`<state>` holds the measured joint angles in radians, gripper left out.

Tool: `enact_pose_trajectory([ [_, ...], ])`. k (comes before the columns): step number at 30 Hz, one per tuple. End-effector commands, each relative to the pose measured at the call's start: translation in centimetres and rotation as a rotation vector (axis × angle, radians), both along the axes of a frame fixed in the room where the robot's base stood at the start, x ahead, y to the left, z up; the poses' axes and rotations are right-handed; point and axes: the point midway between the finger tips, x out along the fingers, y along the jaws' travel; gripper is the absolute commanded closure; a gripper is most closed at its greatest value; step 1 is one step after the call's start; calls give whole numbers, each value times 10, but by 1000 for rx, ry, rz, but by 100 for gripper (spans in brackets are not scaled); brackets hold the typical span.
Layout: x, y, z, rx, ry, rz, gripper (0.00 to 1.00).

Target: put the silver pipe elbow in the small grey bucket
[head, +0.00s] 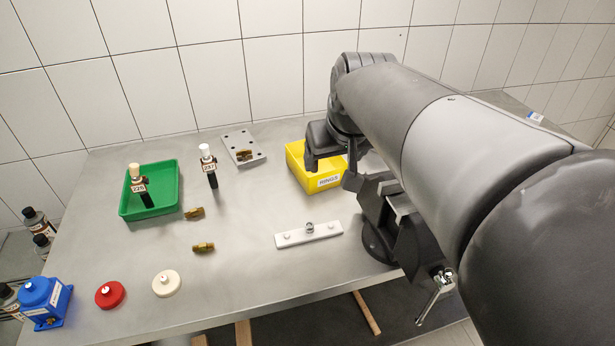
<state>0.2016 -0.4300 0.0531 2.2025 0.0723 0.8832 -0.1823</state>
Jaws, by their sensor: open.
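I cannot make out the silver pipe elbow for certain. A small silvery piece (309,227) sits on the middle of a white bar, but it is too small to tell what it is. No small grey bucket can be seen; my arm covers much of the right side. My gripper (330,168) is open over the yellow bin (317,183) marked RINGS, partly hidden by my own wrist. I cannot see anything between its fingers, and most of the bin's inside is hidden.
A dark vise (382,215) stands at the table's right front. The green tray (152,207), brass fittings (203,248), a drilled plate (243,148), red cap (110,294), cream cap (166,283) and blue box (45,302) lie left. The table's middle is mostly clear.

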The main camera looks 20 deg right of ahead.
Motion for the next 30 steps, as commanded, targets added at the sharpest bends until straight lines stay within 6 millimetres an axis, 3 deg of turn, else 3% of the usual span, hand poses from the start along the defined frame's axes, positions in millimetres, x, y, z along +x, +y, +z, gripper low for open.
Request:
enact_pose_trajectory([
  [1, -21, 10, -5, 2, -5, 7, 23],
  [6, -76, 30, -30, 18, -6, 9, 23],
  [12, -110, 38, -51, 33, -6, 9, 23],
  [30, -115, 39, -55, 36, -5, 7, 23],
])
